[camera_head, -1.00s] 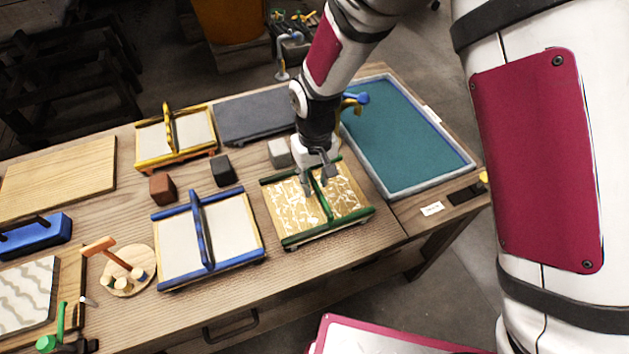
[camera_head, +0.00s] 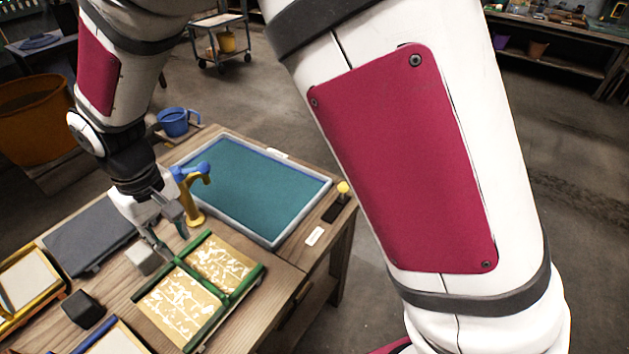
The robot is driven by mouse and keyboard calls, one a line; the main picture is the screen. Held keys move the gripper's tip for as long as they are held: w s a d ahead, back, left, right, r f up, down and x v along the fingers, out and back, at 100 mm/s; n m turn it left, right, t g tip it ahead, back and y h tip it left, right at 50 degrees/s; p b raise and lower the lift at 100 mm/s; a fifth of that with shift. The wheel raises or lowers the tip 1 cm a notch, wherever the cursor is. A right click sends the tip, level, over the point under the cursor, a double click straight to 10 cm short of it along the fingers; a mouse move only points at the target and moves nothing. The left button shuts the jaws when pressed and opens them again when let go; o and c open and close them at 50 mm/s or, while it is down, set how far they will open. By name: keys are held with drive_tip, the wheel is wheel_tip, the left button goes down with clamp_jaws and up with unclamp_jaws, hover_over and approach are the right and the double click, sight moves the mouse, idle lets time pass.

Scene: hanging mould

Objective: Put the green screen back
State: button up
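The green screen (camera_head: 207,262) is a mould with green side bars, a green middle bar and two tan panels covered in whitish pulp patches. I cannot tell whether a finger touches the frame.
The vat (camera_head: 322,186) has a grey rim. A yellow tap with a blue handle (camera_head: 190,190) stands close to my gripper. A pale block (camera_head: 143,259), a dark block (camera_head: 84,309) and a dark grey board (camera_head: 75,237) lie to the left. A blue mug (camera_head: 174,122) stands behind.

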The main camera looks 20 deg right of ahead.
drive_tip(key=s+d+r+m+t, duration=0.2)
drive_tip(key=d+r+m, duration=0.1)
drive_tip(key=d+r, duration=1.25)
drive_tip(key=s+d+r+m+t, duration=0.2)
drive_tip(key=s+d+m, duration=0.2)
drive_tip(key=s+d, duration=1)
drive_tip(key=shift+s+d+r+t, duration=0.3)
drive_tip(key=shift+d+r+t, duration=0.1)
drive_tip(key=shift+d, duration=0.35)
drive_tip(key=shift+a, duration=0.1)
